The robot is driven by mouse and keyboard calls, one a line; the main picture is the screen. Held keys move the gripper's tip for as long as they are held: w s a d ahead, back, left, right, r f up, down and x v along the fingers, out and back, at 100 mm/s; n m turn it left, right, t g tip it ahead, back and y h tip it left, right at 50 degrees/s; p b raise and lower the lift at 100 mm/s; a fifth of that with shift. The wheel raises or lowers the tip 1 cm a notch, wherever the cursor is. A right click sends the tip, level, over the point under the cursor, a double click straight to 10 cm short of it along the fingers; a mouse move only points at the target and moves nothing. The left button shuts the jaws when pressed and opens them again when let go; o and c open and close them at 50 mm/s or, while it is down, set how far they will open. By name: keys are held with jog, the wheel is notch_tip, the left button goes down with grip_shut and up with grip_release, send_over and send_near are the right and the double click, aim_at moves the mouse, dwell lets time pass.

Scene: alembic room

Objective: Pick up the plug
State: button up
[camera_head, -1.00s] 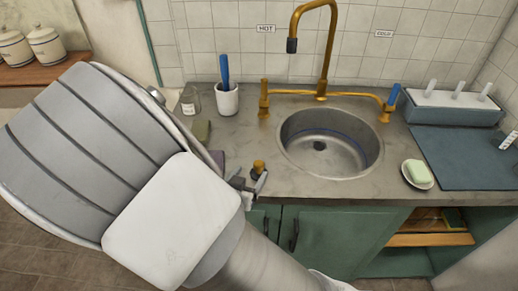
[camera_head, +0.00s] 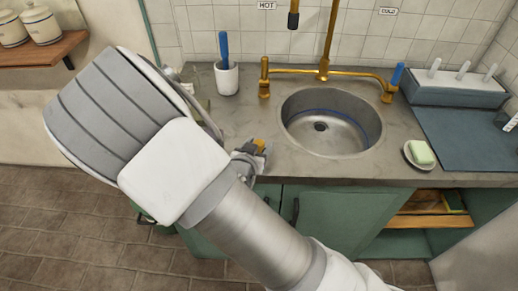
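A small brass-topped piece, which looks like the plug (camera_head: 259,144), is at the front of the counter, left of the sink. My gripper (camera_head: 254,153) is right at it, with dark finger parts close around the piece. The piece looks tilted, and its lower part is hidden by the gripper. I cannot tell whether the fingers are shut on it or whether it touches the counter. The round metal sink (camera_head: 335,148) is to the right, with a dark drain (camera_head: 320,126) in its floor.
A brass tap (camera_head: 324,72) stands behind the sink. A white cup with a blue brush (camera_head: 227,79) is at the back left. Soap on a dish (camera_head: 420,154) and a blue-grey drying mat (camera_head: 468,148) are at right. My arm hides the counter's left part.

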grip_shut()
jog(key=shift+r, duration=0.15)
